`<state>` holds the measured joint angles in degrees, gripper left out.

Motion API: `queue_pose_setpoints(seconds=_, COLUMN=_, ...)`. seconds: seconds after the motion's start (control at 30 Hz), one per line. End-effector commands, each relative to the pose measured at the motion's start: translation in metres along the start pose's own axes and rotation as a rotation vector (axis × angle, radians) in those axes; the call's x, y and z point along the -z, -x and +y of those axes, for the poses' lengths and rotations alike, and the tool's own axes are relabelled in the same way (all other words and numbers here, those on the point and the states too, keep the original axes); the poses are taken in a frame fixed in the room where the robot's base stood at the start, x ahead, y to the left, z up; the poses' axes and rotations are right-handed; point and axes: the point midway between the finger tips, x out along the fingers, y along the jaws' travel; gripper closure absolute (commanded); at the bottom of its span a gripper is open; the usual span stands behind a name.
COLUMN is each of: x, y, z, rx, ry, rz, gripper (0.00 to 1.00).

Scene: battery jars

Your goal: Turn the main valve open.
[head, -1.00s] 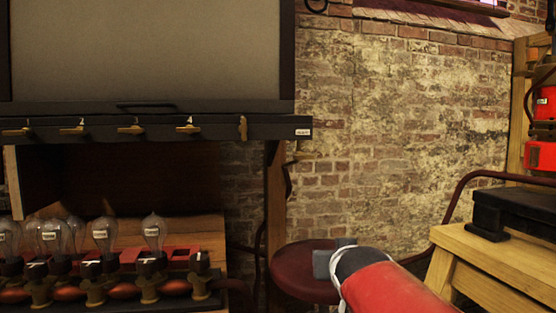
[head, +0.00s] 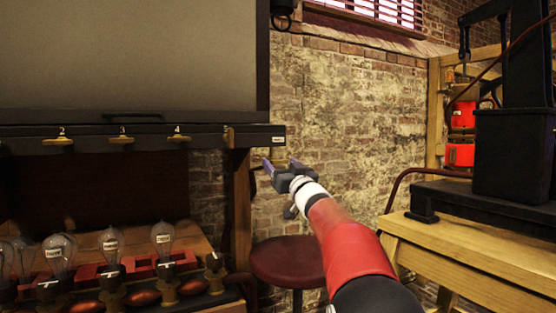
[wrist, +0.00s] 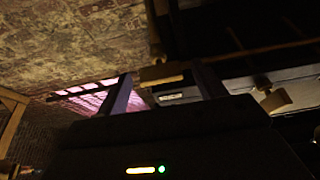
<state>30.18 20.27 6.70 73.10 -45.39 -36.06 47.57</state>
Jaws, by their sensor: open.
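The likely main valve is a horizontal brass handle (head: 279,161) just below the white label at the right end of the black rail. In the wrist view it is a pale brass bar (wrist: 160,74) lying across the space between my fingertips. Its label is too small to read. My gripper (head: 281,168) is raised at the rail's right end with its two fingers apart. In the wrist view the fingers (wrist: 163,82) stand either side of the handle, and I cannot tell whether they touch it.
The black rail (head: 100,146) carries numbered brass levers and an upright brass lever (head: 226,136). Labelled bulbs (head: 163,238) stand below on the left. A dark red stool (head: 288,262) stands under my arm. A wooden bench (head: 480,250) with black equipment is at right.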

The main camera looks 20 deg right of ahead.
Motion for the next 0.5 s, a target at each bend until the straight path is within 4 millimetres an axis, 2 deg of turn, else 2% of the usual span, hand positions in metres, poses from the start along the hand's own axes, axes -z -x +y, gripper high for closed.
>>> queue_pose_setpoints(seconds=0.1, x=0.001, y=-0.014, z=0.0, rx=0.0, ry=-0.001, rz=0.0, gripper=0.31)
queue_pose_setpoints(seconds=0.2, x=0.001, y=-0.019, z=0.0, rx=-0.001, ry=0.0, rz=0.0, gripper=0.31)
queue_pose_setpoints(seconds=0.5, x=0.0, y=-0.021, z=0.0, rx=-0.002, ry=0.0, rz=-0.001, gripper=0.32)
